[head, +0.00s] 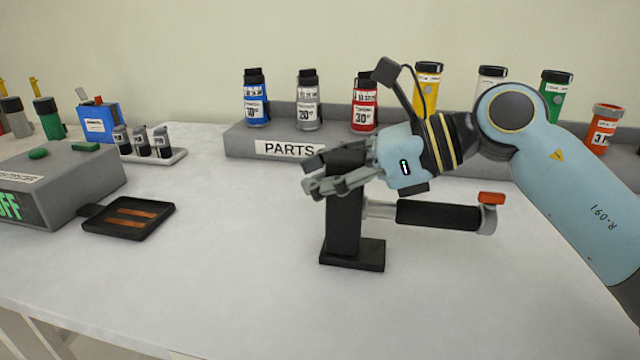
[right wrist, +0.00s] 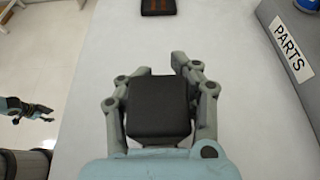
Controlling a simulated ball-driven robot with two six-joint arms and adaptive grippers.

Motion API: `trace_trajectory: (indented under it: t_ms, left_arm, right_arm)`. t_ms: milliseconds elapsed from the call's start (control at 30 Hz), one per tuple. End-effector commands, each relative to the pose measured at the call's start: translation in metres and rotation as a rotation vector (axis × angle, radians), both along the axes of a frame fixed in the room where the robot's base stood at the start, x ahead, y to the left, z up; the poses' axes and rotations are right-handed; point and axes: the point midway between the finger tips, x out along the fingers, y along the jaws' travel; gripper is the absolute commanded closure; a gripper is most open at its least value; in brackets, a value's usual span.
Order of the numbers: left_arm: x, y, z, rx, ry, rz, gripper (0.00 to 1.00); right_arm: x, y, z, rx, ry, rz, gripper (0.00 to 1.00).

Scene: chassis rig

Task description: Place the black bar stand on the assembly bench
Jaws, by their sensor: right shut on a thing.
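The black bar stand (head: 343,225) is an upright black post on a flat rectangular foot. It stands upright at the middle of the white assembly bench (head: 240,290). Its foot appears at the bench top; I cannot tell whether it touches. My right gripper (head: 338,180) is shut on the upper part of the post, with a finger on either side. In the right wrist view the post's black top (right wrist: 158,106) sits between the fingers. My left gripper (right wrist: 38,111) shows small at the left of the right wrist view, away from the stand; its jaws are unclear.
A black-gripped bar (head: 438,215) with a red tip extends right from the post; I cannot tell if it is joined. A grey PARTS rack (head: 240,140) with bottles stands behind. A black tray (head: 100,230) and grey box (head: 60,175) are left. The front bench is clear.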

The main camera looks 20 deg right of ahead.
Motion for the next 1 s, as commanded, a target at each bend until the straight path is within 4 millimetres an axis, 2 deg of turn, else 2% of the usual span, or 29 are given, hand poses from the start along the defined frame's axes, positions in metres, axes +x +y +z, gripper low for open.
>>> trace_trajectory:
  t_ms: [200,233,467,800,1000]
  left_arm:
    - [-0.001,0.002,-0.002,0.002,0.001,-0.001,0.6]
    - [-0.001,0.002,-0.002,0.002,0.001,-0.001,0.6]
    - [-0.001,0.002,-0.001,0.003,0.002,-0.001,0.6]
    - [0.0,0.002,0.003,0.003,0.001,-0.001,0.6]
    - [-0.001,0.003,0.002,0.003,0.002,-0.001,0.6]
  right_arm:
    - [0.0,0.0,-0.001,0.001,-0.003,0.001,1.0]
    - [0.0,0.0,-0.002,0.0,0.0,0.0,0.71]
    - [0.0,0.0,-0.001,-0.001,-0.001,0.0,0.41]
    - [0.0,0.0,0.003,0.0,-0.002,0.0,0.4]
    - [-0.011,-0.017,0.008,-0.008,-0.001,0.0,0.4]
